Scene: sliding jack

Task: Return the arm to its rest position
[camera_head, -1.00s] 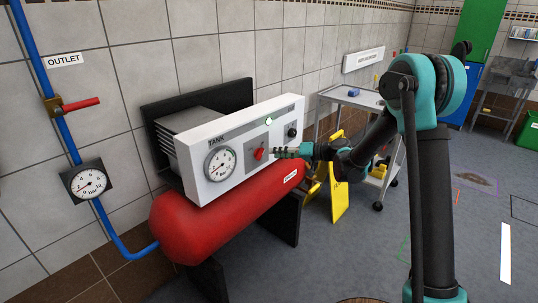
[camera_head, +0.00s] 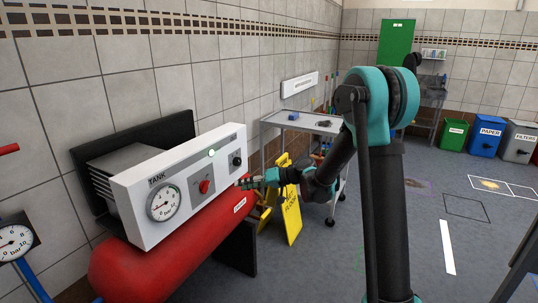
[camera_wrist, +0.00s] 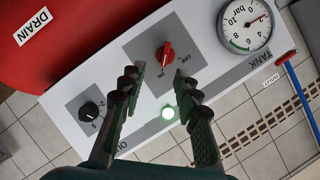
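My gripper (camera_head: 242,183) hangs in front of the white TANK panel, to the right of its red switch (camera_head: 204,187), with a gap between. In the wrist view my gripper (camera_wrist: 160,75) is open, its two dark fingers apart and nothing between them. The red switch (camera_wrist: 166,52) shows just beyond the fingertips. My arm reaches out from the right, bent at the elbow, toward the panel.
The white panel (camera_head: 135,205) carries a gauge (camera_head: 164,203), a lit green lamp (camera_head: 212,153) and a black knob (camera_head: 237,161). The red tank (camera_head: 125,270) lies below. A yellow sign (camera_head: 292,217) and a grey trolley (camera_head: 300,122) stand behind my forearm. Open floor lies right.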

